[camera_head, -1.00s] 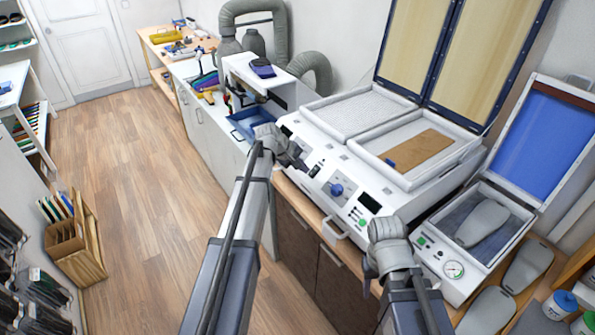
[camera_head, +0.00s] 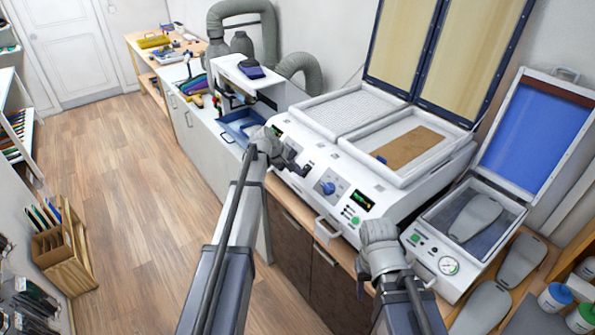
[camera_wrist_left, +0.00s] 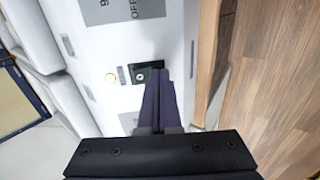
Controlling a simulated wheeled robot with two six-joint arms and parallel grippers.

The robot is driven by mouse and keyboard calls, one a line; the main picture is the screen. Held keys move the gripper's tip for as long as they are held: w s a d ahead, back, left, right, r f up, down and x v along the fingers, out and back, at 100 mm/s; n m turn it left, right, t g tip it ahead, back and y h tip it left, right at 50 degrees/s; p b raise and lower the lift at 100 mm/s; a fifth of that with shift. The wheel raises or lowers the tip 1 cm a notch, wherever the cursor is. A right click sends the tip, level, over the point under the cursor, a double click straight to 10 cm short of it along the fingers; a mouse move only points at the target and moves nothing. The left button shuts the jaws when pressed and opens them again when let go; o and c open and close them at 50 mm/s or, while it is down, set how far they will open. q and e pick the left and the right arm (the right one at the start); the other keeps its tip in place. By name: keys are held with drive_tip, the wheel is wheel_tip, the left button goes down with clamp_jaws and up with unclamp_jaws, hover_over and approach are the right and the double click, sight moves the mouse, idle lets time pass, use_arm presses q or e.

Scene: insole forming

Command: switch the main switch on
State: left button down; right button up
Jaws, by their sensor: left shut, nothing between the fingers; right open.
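The main switch (camera_wrist_left: 148,71), a small black rocker in a dark square plate, sits on the white front panel of the forming machine (camera_head: 318,178). In the left wrist view my left gripper (camera_wrist_left: 160,74) is shut and empty, its dark fingertips at the switch's edge and covering part of it. Whether they touch it I cannot tell. In the head view the left gripper (camera_head: 300,171) is at the panel's left part. My right gripper (camera_head: 361,288) is open, low in front of the cabinet, its fingers hard to make out.
A second machine with a blue lid (camera_head: 540,140) stands at the right. A blue tray (camera_head: 240,125) lies left of the panel.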

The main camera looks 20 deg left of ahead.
use_arm(q)
drive_tip(key=shift+r, duration=0.15)
drive_tip(key=shift+r+p, duration=0.65)
drive_tip(key=shift+p, duration=0.2)
drive_tip(key=s+a+f+p+v, duration=0.1)
drive_tip(key=s+p+v, duration=0.1)
drive_tip(key=p+v, duration=0.7)
drive_tip(key=v, duration=0.4)
drive_tip(key=shift+a+f, duration=0.2)
drive_tip(key=shift+a, duration=0.15)
drive_tip(key=shift+s, duration=0.1)
